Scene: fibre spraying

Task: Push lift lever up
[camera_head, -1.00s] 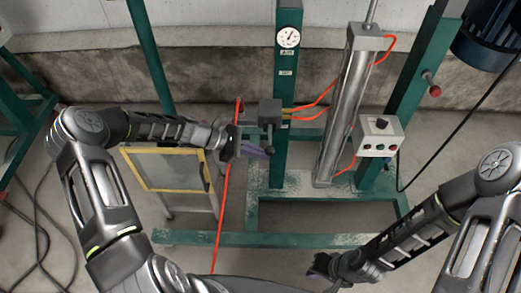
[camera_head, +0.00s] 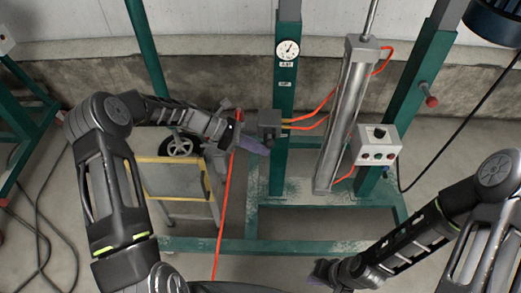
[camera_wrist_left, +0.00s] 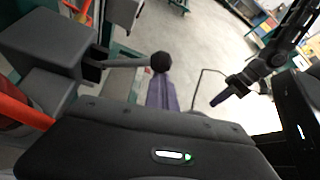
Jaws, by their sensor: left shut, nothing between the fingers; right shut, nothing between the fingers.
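The lift lever (camera_wrist_left: 128,63) is a thin grey rod with a black ball knob (camera_wrist_left: 160,62), sticking out of a grey valve box (camera_wrist_left: 50,42). The box (camera_head: 269,122) sits on the green post in the head view, where the lever is small and partly hidden by my gripper. My left gripper (camera_head: 254,146) is shut and empty, its purple fingers close beside the lever. In the left wrist view its fingers (camera_wrist_left: 161,92) show just past the knob; I cannot tell whether they touch. My right gripper (camera_head: 321,271) is shut and empty, low in the head view, away from the lever.
A green press frame (camera_head: 290,90) carries a gauge (camera_head: 287,50), a steel cylinder (camera_head: 348,110) and a control box (camera_head: 376,146) with buttons. Orange hoses (camera_head: 228,200) run from the valve and hang near my left gripper. A yellow-framed cart (camera_head: 176,180) stands under my left arm.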

